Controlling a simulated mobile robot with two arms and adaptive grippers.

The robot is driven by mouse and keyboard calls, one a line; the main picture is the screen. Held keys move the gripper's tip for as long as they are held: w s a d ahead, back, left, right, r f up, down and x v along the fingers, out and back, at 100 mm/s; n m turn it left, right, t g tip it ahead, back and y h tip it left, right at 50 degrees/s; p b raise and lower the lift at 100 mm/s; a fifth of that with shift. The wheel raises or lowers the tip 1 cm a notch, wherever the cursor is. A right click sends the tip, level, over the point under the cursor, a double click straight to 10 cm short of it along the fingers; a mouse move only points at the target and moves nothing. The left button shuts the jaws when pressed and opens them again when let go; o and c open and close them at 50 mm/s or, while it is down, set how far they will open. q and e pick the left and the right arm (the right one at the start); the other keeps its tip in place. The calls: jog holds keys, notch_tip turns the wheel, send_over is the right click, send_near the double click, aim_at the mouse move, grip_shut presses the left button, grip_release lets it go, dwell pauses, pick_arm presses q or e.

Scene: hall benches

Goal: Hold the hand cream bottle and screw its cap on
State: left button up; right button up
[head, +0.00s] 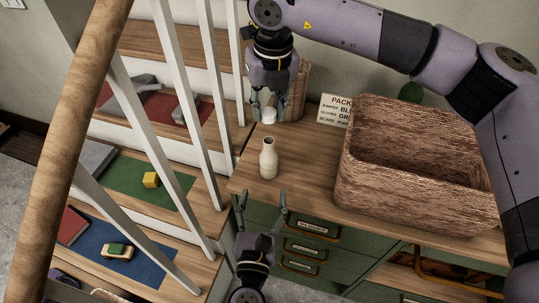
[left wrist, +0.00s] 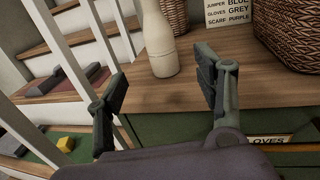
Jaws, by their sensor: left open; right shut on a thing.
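The hand cream bottle (head: 268,160) is cream-white and stands upright on the wooden bench top, with its narrow neck uncovered. It also shows in the left wrist view (left wrist: 159,45), where its top is cut off. My right gripper (head: 269,115) points down behind the bottle, above the bench. It is shut on the white cap (head: 269,116), apart from the bottle and further back. My left gripper (head: 259,200) is open and empty in front of the bottle, at the bench's front edge. In the left wrist view its fingers (left wrist: 165,95) are spread, with the bottle beyond them.
A large woven basket (head: 415,193) stands on the bench (head: 305,180) to the right. A lettered sign (head: 335,108) and a smaller basket (head: 299,90) are behind. White railings (head: 196,95) and stairs with a yellow block (head: 151,180) lie left. Green drawers (head: 312,245) are below.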

aim_at(268, 169)
dwell(0.3)
pick_arm(q)
jog(key=w, duration=0.4)
jog(key=w+d, duration=0.1)
jog(key=w, duration=0.7)
jog(key=shift+d, duration=0.2)
jog(key=shift+s, duration=0.1)
jog(key=shift+c, duration=0.4)
grip_shut()
